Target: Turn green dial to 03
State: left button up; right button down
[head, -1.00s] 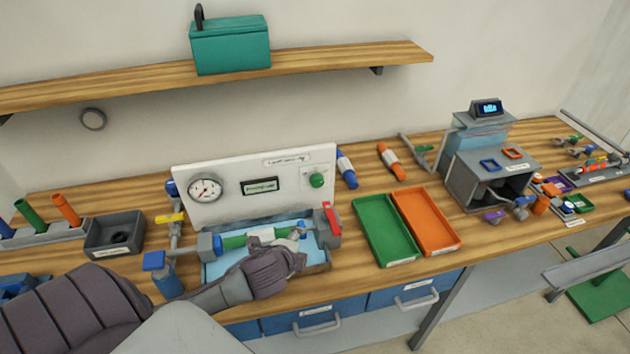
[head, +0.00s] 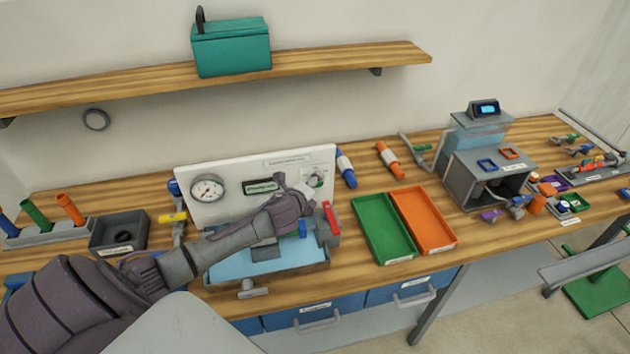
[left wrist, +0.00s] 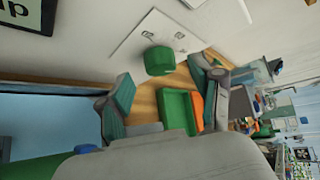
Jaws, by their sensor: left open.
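The green dial (left wrist: 158,61) is on the white upright panel (head: 225,205), at the panel's right side. In the left wrist view it shows between my spread fingers, beyond their tips, with a white scale plate around it. The marks are too small to read, and I cannot tell the dial's setting. My left gripper (head: 300,184) is open in front of the panel and partly covers the dial in the head view. It also shows in the left wrist view (left wrist: 161,78), with nothing between the fingers. My right gripper is not in view.
A round gauge (head: 207,188) and a display (head: 259,187) are on the panel. A blue tray (head: 225,270) with a pipe and a red-handled valve (head: 330,218) lies below my arm. Green (head: 378,236) and orange (head: 424,222) trays stand to the right.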

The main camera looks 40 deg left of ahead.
pick_arm(q)
jog(key=shift+x, duration=1.65)
jog(key=shift+c, duration=0.2)
jog(key=shift+f, duration=0.1)
jog(key=c, duration=1.1)
